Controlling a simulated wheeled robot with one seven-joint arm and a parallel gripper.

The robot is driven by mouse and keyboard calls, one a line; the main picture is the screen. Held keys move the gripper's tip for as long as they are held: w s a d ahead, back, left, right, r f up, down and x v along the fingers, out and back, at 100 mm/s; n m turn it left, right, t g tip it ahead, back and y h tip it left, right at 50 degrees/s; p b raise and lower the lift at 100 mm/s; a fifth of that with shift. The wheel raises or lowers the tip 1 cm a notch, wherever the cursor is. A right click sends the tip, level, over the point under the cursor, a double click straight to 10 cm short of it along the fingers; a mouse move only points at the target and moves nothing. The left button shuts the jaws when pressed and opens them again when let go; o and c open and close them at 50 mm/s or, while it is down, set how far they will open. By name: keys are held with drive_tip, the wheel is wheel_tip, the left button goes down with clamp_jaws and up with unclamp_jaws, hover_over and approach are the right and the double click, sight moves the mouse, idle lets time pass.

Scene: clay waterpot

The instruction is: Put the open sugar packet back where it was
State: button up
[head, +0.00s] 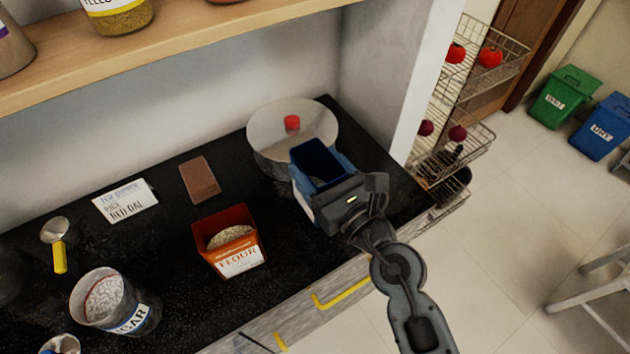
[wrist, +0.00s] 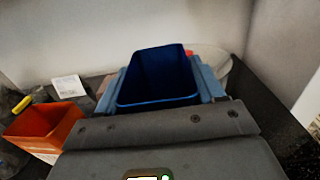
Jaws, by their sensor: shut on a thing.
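A blue open-topped packet (head: 318,165), which I take to be the sugar packet, is in my gripper (head: 325,185) in the head view. It is held upright over the right part of the black counter, in front of the lidded steel pot. My gripper is shut on it. Its top opening faces up and its inside looks dark and empty. Its front is mostly hidden, with a strip of white label at its lower left. It fills the middle of the wrist view (wrist: 158,75), between the fingers.
An orange flour packet (head: 227,220) stands left of my gripper, near the counter's front edge. A steel pot with a red-knobbed lid (head: 265,130) stands behind. A brown slab (head: 199,180), a note card (head: 125,201) and a sugar jar (head: 135,318) are further left. A shelf (head: 180,45) overhangs; a wall (head: 395,85) stands right.

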drive_tip(key=shift+a+f, duration=0.15)
drive_tip(key=shift+a, duration=0.15)
drive_tip(key=shift+f+b, duration=0.3)
drive_tip(key=shift+f, duration=0.1)
drive_tip(key=shift+f+b, duration=1.05)
drive_tip(key=shift+f, duration=0.55)
drive_tip(key=shift+f, duration=0.2)
drive_tip(key=o, duration=1.7)
drive_tip(key=shift+r, duration=0.15)
